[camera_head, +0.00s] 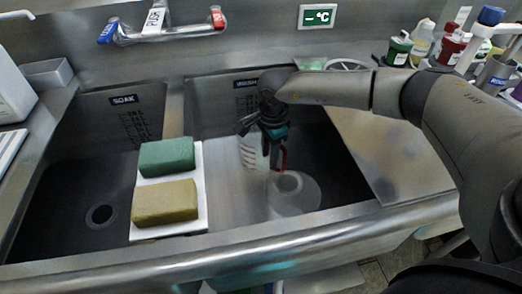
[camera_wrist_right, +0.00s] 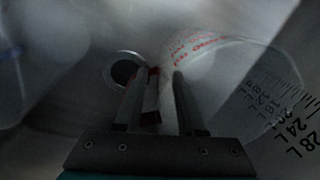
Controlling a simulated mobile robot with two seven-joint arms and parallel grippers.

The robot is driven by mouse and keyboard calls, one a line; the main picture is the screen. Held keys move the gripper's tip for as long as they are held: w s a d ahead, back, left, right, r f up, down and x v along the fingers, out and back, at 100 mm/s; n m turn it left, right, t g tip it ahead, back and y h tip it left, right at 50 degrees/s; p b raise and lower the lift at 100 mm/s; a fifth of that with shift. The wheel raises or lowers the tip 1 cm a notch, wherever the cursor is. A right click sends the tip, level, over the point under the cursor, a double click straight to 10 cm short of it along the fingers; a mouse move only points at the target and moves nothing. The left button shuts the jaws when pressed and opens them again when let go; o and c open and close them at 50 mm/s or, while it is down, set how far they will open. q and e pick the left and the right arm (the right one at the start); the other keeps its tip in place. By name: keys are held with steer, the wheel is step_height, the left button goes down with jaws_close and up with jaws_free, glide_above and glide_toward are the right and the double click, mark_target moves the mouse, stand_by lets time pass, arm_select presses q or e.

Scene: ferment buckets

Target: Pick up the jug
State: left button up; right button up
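The jug (camera_head: 247,153), white with red markings, is in the right-hand sink bay, partly hidden by my right gripper. My right gripper (camera_head: 277,160) reaches down into this bay, close beside the jug. In the right wrist view the fingers (camera_wrist_right: 164,88) are apart, with the jug's pale, red-lettered body (camera_wrist_right: 192,50) beyond and between them. No clear grip on it shows, and I cannot tell whether a finger touches it. My left gripper is not in view.
A translucent round vessel (camera_head: 293,192) stands in the same bay, just right of the jug. A white tray (camera_head: 203,213) with green (camera_head: 167,157) and yellow (camera_head: 165,202) sponges bridges the divider. The left bay (camera_head: 65,190) is empty. Bottles (camera_head: 399,48) stand at the back right.

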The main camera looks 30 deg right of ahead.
jaws_close()
stand_by(1.3)
